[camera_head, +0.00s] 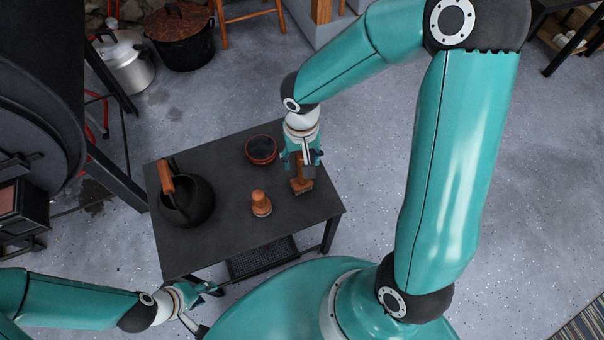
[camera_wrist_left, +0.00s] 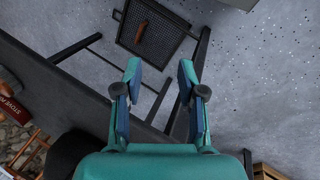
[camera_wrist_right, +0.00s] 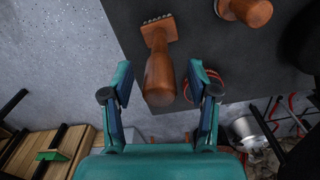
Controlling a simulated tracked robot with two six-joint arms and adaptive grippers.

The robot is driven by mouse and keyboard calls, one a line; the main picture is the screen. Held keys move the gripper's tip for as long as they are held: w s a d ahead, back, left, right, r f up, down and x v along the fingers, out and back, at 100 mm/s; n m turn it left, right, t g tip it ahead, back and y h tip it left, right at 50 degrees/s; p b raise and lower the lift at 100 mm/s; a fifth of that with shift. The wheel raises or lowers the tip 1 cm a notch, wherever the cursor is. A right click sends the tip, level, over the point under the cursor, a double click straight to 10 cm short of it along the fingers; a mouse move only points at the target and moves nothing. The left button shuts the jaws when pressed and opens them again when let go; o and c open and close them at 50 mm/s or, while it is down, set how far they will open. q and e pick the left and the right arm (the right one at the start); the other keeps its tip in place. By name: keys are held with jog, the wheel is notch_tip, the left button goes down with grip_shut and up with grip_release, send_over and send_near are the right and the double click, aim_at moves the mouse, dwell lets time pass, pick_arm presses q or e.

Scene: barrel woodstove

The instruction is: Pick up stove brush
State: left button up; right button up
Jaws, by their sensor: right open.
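The stove brush (camera_head: 302,184), with a wooden handle and short bristles, is near the right edge of the dark table (camera_head: 225,240). My right gripper (camera_head: 303,158) is over its handle end and hides part of it. In the right wrist view the brush (camera_wrist_right: 159,52) points its bristled head away, and its thick handle end lies between the open fingers (camera_wrist_right: 161,78). A gap shows on both sides, and I cannot tell how far below the fingers it is. My left gripper (camera_head: 200,291) is open and empty beyond the table's front left edge; its fingers (camera_wrist_left: 160,75) show against the floor.
A turned wooden piece (camera_head: 261,204) stands left of the brush. A red-rimmed bowl (camera_head: 261,149) and a black kettle (camera_head: 192,207) with a wooden handle share the table. A mesh tray (camera_head: 262,258) is below.

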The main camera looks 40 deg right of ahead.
notch_tip(320, 180, down, 2)
jog(key=shift+f, duration=0.15)
grip_shut()
dwell(0.4)
